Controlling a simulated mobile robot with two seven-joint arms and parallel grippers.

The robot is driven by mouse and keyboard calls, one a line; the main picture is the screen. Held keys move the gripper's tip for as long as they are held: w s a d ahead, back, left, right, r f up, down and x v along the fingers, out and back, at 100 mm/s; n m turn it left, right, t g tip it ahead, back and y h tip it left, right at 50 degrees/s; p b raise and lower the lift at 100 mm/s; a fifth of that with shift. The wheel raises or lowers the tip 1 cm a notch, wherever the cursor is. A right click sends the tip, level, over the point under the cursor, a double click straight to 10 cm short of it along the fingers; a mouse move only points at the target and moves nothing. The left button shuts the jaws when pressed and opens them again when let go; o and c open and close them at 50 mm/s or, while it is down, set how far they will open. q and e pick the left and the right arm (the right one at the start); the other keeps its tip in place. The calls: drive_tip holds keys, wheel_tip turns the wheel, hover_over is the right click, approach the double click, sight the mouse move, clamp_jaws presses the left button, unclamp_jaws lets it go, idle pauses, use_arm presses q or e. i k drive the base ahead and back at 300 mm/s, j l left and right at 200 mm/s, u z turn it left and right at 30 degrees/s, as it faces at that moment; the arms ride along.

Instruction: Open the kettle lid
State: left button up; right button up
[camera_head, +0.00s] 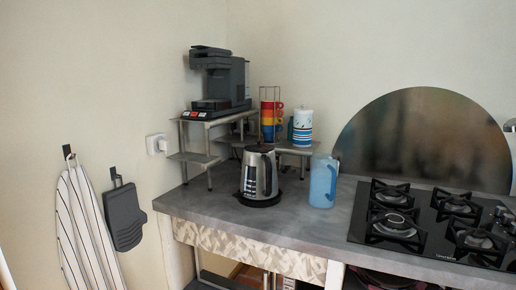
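The kettle (258,173) is silver with a black base, handle and top. It stands upright on the grey counter, near its left end. Neither of my grippers shows in the head view.
A blue translucent pitcher (323,181) stands right of the kettle. A metal shelf (201,159) with a coffee machine (221,82) and stacked coloured mugs (268,117) is behind. A gas hob (430,221) fills the right. The counter (290,226) is clear in front of the kettle.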

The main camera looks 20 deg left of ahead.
sight(261, 148)
drive_tip(key=u, duration=0.55)
drive_tip(key=i+j+u, duration=0.15)
drive_tip(key=u, duration=0.2)
drive_tip(key=i+j+u, duration=0.15)
drive_tip(key=u, duration=0.2)
drive_tip(key=i+j+u, duration=0.1)
drive_tip(key=u, duration=0.25)
drive_tip(key=i, duration=0.05)
